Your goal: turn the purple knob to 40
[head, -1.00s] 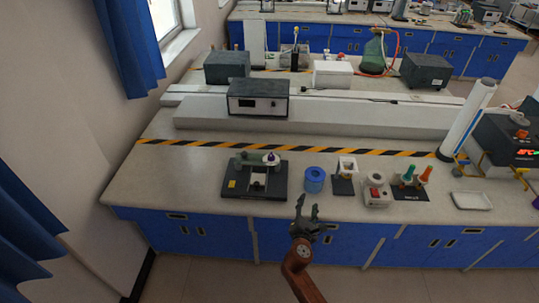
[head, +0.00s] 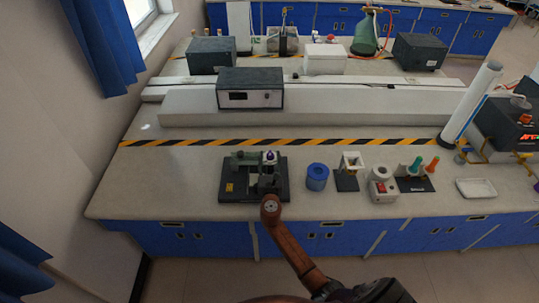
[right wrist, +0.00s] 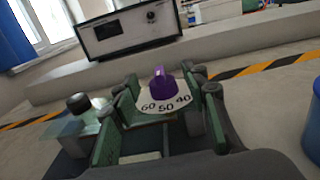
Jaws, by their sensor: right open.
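The purple knob (head: 269,156) stands on the green and black device at the left of the bench. In the right wrist view the knob (right wrist: 162,84) rises over a pale dial plate (right wrist: 165,106) marked 60, 50 and 40 from left to right. A light mark shows on the knob's top; I cannot tell which number it indicates. My right gripper (head: 268,181) is over the near side of the device. In the wrist view its open fingers (right wrist: 166,92) lie left and right of the knob, with gaps visible. My left gripper is not in view.
A blue cylinder (head: 317,177), a small stand (head: 347,181), a white device with a red switch (head: 381,187) and a rack with green and orange tops (head: 415,184) stand to the right. A grey meter box (head: 250,90) is behind. The bench's front left is clear.

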